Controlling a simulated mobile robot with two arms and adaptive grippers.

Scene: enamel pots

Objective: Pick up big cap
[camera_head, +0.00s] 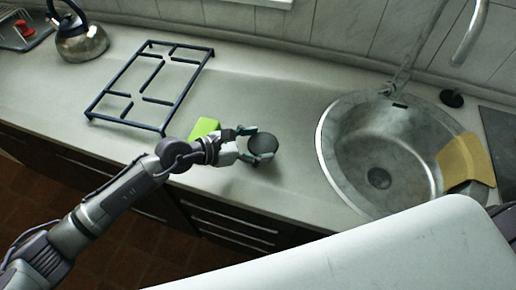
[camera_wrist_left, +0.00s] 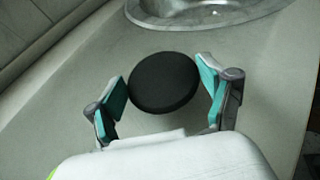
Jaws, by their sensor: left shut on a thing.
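The big cap is a round, dark disc (camera_head: 264,143) over the counter, left of the sink. My left gripper (camera_head: 256,145) has its teal-padded fingers on either side of the cap and is shut on it. In the left wrist view the black cap (camera_wrist_left: 163,82) sits between the two fingers, its flat face showing. I cannot tell whether the cap is clear of the counter. My right gripper is not in view.
A bright green block (camera_head: 205,128) lies beside my left wrist. A dark hob grate (camera_head: 150,85) and a kettle (camera_head: 80,38) stand to the left. A round steel sink (camera_head: 345,150) with a yellow cloth (camera_head: 465,160) is on the right. Counter between grate and sink is mostly clear.

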